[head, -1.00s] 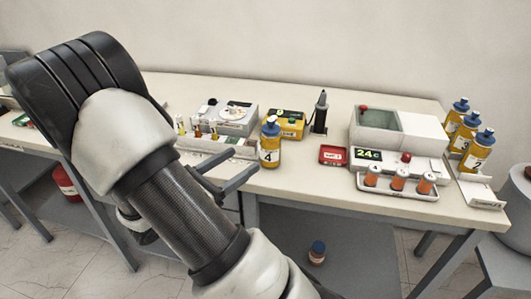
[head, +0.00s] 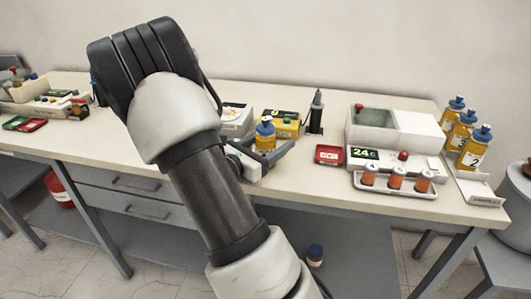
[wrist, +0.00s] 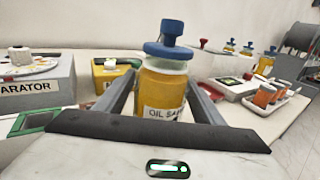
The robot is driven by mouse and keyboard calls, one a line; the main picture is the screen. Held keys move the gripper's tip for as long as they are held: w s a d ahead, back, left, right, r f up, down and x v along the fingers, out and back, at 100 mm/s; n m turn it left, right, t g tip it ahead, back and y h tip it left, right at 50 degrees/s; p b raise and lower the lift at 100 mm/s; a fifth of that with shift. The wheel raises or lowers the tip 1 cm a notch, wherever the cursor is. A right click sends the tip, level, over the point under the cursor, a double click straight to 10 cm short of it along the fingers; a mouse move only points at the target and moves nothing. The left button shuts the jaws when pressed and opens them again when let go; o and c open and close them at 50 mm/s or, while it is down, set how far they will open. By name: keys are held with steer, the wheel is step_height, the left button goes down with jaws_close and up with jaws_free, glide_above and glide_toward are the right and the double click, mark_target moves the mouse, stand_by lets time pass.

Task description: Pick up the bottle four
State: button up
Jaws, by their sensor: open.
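Bottle four (head: 265,134) is a yellow bottle with a blue cap, upright on the bench; its lower part is hidden by my gripper in the head view. In the wrist view the bottle (wrist: 163,84) stands between my two fingers, its label reading "OIL SA" before it is cut off. My gripper (wrist: 164,88) is open, with a finger on each side of the bottle. I cannot tell whether either finger touches it. In the head view my gripper (head: 264,155) is partly hidden behind my arm.
A yellow meter (head: 287,124) and black pen-like device (head: 316,112) stand behind and right of the bottle. A red tray (head: 328,154), a tester (head: 400,130) and a vial rack (head: 395,188) lie farther right. Several yellow bottles (head: 471,150) stand at the right end.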

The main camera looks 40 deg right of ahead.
steer(key=shift+d, duration=0.3)
steer(key=shift+w+r, duration=0.1)
steer(key=c, duration=1.4)
